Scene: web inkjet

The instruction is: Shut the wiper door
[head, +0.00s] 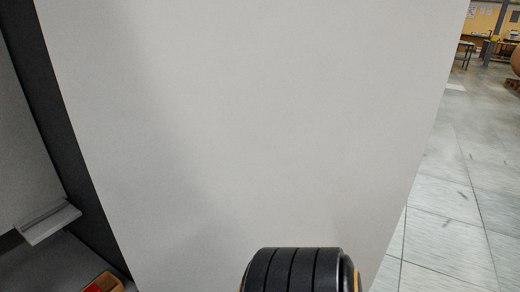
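A large flat light-grey panel (260,130) fills most of the head view, very close to me. It looks like a door leaf, but I see no label or handle on it, so I cannot tell for sure that it is the wiper door. Its left edge borders a dark upright strip (62,130). Its right edge stands free against the floor. Its bottom edge is out of view. Neither gripper's fingers show. Whether anything touches the panel is hidden.
At left are a grey surface with a small light ledge (48,222) and, below it, an orange box (110,284) with something red. Open tiled floor (450,190) lies to the right. Tables (490,47) stand far back at the top right.

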